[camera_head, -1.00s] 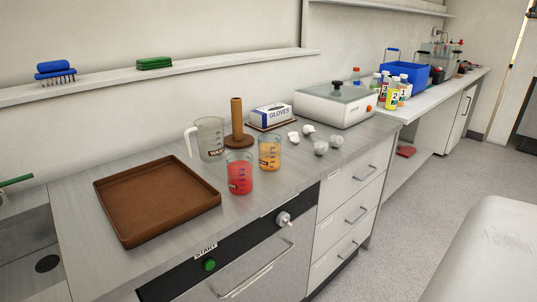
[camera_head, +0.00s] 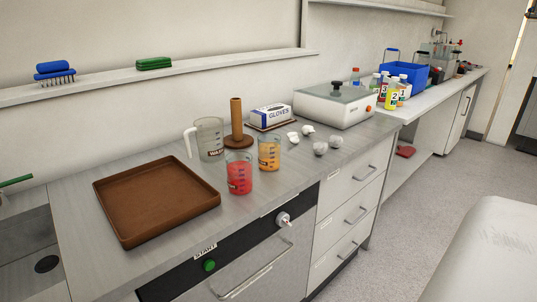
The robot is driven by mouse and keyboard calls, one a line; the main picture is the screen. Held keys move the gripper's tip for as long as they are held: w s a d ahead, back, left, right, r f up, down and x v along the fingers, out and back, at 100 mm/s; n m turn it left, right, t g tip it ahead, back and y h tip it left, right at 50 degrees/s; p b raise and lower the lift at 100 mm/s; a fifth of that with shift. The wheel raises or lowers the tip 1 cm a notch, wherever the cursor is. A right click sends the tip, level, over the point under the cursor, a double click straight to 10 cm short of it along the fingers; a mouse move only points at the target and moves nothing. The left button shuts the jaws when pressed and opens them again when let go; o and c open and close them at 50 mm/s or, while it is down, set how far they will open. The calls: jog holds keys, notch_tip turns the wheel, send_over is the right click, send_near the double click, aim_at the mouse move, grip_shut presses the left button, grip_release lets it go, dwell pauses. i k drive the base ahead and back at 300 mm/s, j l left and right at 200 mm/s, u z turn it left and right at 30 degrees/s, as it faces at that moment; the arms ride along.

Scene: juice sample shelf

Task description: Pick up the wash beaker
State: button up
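The wash beaker (camera_head: 210,138) is a clear, empty-looking jug with a white handle on its left and a dark label reading WASH, partly cut off from view. It stands upright on the grey counter (camera_head: 245,203), behind the brown tray (camera_head: 205,207) and to the left of a brown wooden post on a round base (camera_head: 237,124). A beaker of red liquid (camera_head: 239,174) and a beaker of orange liquid (camera_head: 269,153) stand in front of it to the right. My gripper is not in view.
A glove box (camera_head: 272,115), crumpled white pieces (camera_head: 320,148) and a white lidded device (camera_head: 335,105) stand further right. Floor (camera_head: 425,210) is clear before the drawers.

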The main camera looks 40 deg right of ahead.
aim_at(270, 143)
jog(key=l+z, duration=0.1)
jog(key=l, duration=0.45)
jog(key=l+z, duration=0.1)
jog(key=l, duration=0.4)
jog(key=i+l+z, duration=0.1)
jog(key=l, duration=0.45)
jog(key=l+z, duration=0.15)
jog(key=l, duration=0.4)
jog(key=i+l+z, duration=0.1)
jog(key=l, duration=0.4)
jog(key=i, duration=0.05)
